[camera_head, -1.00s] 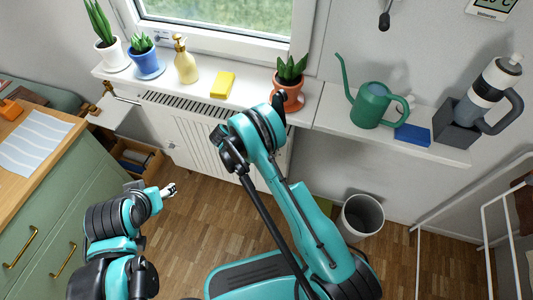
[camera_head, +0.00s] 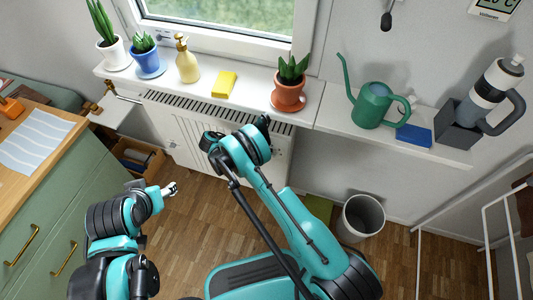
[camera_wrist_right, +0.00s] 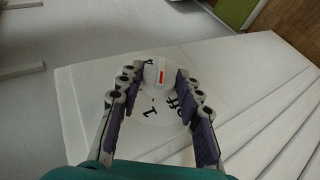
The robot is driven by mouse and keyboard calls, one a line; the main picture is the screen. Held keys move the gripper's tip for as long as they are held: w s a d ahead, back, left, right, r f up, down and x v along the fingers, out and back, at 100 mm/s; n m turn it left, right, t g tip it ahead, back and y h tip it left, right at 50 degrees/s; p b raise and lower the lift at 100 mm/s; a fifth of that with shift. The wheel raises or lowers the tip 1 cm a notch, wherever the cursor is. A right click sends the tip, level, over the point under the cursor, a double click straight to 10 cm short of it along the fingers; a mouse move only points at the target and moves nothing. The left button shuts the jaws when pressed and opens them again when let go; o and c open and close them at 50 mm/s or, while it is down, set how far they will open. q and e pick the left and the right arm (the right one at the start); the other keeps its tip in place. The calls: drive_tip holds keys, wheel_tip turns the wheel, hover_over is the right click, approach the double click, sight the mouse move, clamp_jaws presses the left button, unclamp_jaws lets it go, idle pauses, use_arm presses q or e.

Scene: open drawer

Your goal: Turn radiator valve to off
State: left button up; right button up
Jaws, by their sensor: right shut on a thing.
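The radiator valve is a round white dial (camera_wrist_right: 152,100) with black markings, a "1" among them, and a short red bar. My right gripper (camera_wrist_right: 157,82) is shut on the dial, a finger on each side, in the right wrist view. The fingers cover part of its rim and markings. The white radiator (camera_head: 190,130) stands under the window sill in the head view, and its ribbed panel also shows in the wrist view. There my right arm hides the dial and most of the gripper. My left gripper (camera_head: 170,189) hangs low, clear of the radiator; its jaw opening is unclear.
The sill above holds a terracotta pot (camera_head: 288,95), a yellow sponge (camera_head: 224,84), a soap bottle (camera_head: 186,63) and a green watering can (camera_head: 372,104). A bin (camera_head: 361,217) stands on the floor at right. A green cabinet (camera_head: 50,210) is at left. Wooden floor lies between.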

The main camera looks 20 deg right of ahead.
drive_tip(key=o, duration=1.2)
drive_tip(key=shift+c, duration=0.2)
drive_tip(key=shift+r, duration=0.1)
wheel_tip(320, 180, up, 10)
drive_tip(key=shift+f, duration=0.1)
